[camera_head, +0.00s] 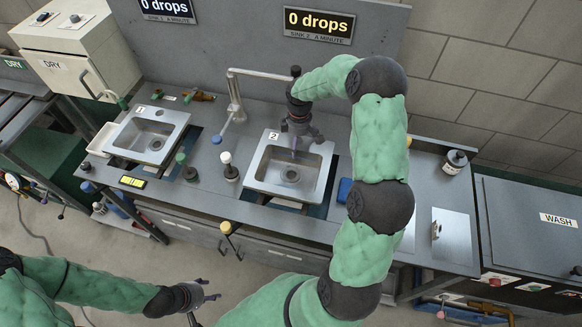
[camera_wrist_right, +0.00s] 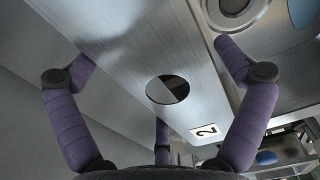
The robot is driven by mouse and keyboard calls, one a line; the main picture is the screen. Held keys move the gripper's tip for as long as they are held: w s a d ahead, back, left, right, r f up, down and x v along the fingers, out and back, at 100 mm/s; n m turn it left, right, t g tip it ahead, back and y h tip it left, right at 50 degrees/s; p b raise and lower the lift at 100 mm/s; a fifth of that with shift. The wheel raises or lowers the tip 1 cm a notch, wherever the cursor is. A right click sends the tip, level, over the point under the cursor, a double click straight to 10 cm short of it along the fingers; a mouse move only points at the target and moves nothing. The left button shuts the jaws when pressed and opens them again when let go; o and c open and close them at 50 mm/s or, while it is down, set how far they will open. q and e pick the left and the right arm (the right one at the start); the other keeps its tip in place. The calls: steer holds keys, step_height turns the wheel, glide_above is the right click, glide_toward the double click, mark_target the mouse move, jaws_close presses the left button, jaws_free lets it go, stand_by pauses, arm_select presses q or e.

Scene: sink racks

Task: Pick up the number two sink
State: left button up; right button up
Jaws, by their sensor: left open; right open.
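The number two sink (camera_head: 312,166) is a square metal basin with a drain and a "2" label, set in the grey counter. My right gripper (camera_head: 296,148) is open over its back rim. In the right wrist view, that gripper's fingers (camera_wrist_right: 155,54) are spread on either side of the sink's back ledge (camera_wrist_right: 120,55), which has a round hole. One finger is over the basin side; I cannot tell whether any finger touches. My left gripper (camera_head: 210,291) is open and empty, low in front of the counter.
The number one sink (camera_head: 150,137) sits left on the counter. A tall faucet (camera_head: 236,100) stands left of my right gripper. A wash cabinet (camera_head: 530,225) stands right.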

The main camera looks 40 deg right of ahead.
steer(key=shift+f, duration=0.25)
stand_by(0.3)
steer(key=c, duration=1.2)
steer(key=shift+w+r, duration=0.1)
steer(key=shift+c, duration=1)
steer(key=shift+r, duration=0.1)
